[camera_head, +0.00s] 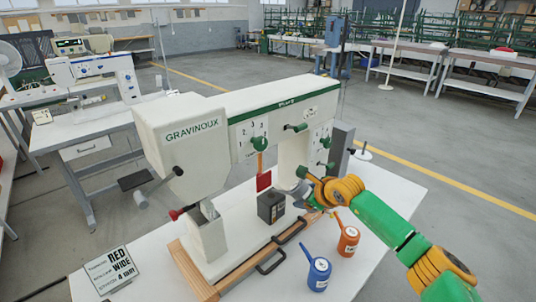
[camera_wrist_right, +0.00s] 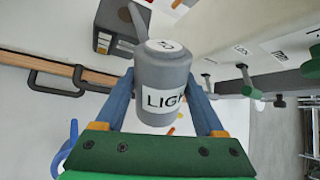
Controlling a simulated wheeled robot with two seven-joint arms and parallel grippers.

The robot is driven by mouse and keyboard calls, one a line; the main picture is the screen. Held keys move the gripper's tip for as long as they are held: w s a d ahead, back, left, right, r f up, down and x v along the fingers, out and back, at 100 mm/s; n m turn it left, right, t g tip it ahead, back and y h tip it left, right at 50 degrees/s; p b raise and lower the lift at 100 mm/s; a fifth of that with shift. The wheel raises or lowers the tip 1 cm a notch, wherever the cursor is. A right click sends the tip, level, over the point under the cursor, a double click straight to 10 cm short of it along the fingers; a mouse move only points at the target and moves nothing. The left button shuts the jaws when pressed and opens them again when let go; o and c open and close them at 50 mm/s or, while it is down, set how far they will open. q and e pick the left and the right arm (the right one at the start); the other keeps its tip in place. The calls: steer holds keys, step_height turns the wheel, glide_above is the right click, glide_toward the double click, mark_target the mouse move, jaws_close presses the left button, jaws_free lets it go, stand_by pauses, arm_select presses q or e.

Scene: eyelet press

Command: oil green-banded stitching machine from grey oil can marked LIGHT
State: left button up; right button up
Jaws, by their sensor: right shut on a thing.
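The green-banded stitching machine (camera_head: 180,150), a large cream body lettered GRAVINOUX with a green stripe along its arm, stands on a white table. My right gripper (camera_head: 308,194) is beside the right end of the machine. In the right wrist view, this gripper (camera_wrist_right: 162,95) is shut on the grey oil can (camera_wrist_right: 165,72), between blue-grey fingers. Its white label reads LIGH, with the rest cut off by the curve. The can's spout points to the upper left in that view. In the head view the can is largely hidden. My left gripper is not in view.
A blue can (camera_head: 318,273) and an orange can (camera_head: 348,239) stand on the white table (camera_head: 393,192) at the front right. A sign (camera_head: 113,270) reads RED WIDE 4 mm. A black box (camera_head: 271,207) sits by the machine's base. Another sewing machine (camera_head: 92,68) stands behind left.

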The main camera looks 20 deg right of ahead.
steer(key=shift+a+r+g+h+p, duration=0.1)
steer(key=shift+r+g+h+p, duration=0.2)
steer(key=shift+r+p, duration=0.25)
steer(key=shift+w+r+n+g+p, duration=0.15)
steer(key=shift+r+n+g+p, duration=0.2)
steer(key=shift+p, duration=0.45)
steer(key=shift+h, duration=0.3)
stand_by(4.9)
steer(key=shift+f+b, duration=0.55)
steer(key=shift+b, duration=0.5)
steer(key=shift+r, duration=0.1)
